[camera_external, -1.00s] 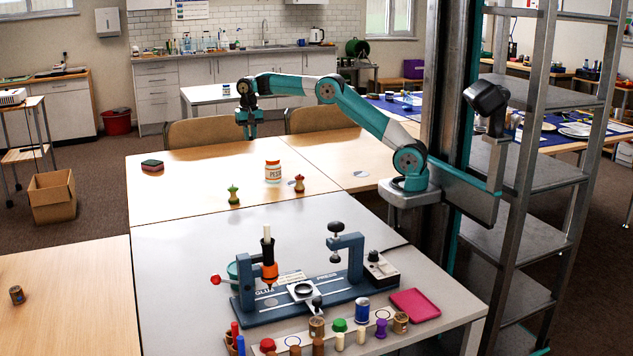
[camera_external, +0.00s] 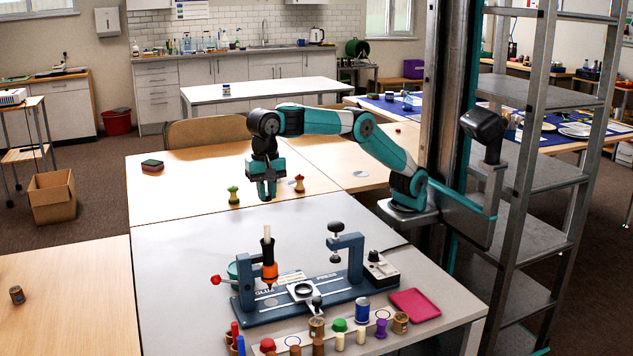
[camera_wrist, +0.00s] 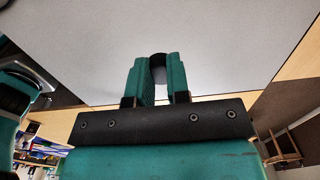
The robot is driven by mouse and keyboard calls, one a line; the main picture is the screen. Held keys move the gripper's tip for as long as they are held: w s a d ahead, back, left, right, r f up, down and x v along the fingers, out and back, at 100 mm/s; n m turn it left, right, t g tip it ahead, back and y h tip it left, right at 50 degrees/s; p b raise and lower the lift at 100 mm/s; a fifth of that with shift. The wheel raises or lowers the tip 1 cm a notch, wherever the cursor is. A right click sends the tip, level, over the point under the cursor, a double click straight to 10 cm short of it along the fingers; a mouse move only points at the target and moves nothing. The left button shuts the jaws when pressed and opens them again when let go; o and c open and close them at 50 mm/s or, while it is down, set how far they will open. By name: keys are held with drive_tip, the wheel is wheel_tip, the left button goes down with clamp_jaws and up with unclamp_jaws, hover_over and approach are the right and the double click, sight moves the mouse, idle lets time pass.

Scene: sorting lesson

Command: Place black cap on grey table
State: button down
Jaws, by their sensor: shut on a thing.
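My gripper (camera_external: 267,194) is pointed down in the external view, in front of the wooden table and near the back edge of the grey table (camera_external: 175,275). In the wrist view my gripper (camera_wrist: 159,72) is shut on a dark, rounded thing, the black cap (camera_wrist: 158,58), which shows between the fingertips. The grey table top (camera_wrist: 215,40) lies beyond the fingers there. In the external view the cap is too small or hidden to make out. My gripper appears to be above the table surface, with the height hard to judge.
A blue press stand (camera_external: 325,308) fills the grey table's middle, with several small bottles and caps in front and a pink tray (camera_external: 415,305) at right. The grey table's left and back are clear.

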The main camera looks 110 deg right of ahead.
drive_tip(key=s+a+b, duration=0.1)
drive_tip(key=s+a, duration=0.2)
drive_tip(key=a, duration=0.4)
drive_tip(key=s+a+b, duration=0.1)
drive_tip(key=s+a, duration=0.3)
drive_tip(key=a, duration=0.3)
drive_tip(key=b, duration=0.2)
hover_over(372, 293)
drive_tip(key=w+a, duration=0.2)
drive_tip(key=a, duration=0.1)
drive_tip(key=f+b, duration=0.4)
drive_tip(key=f, duration=0.2)
drive_tip(key=f+b, duration=0.5)
drive_tip(key=f, duration=0.2)
drive_tip(key=f+b, duration=0.4)
drive_tip(key=f, duration=0.3)
drive_tip(key=shift+s+d+f+b, duration=0.15)
drive_tip(key=shift+s+d+b, duration=0.05)
drive_tip(key=shift+d+b, duration=0.15)
drive_tip(key=c, duration=1.1)
unclamp_jaws()
wheel_tip(372, 293, up, 12)
drive_tip(key=p, duration=0.8)
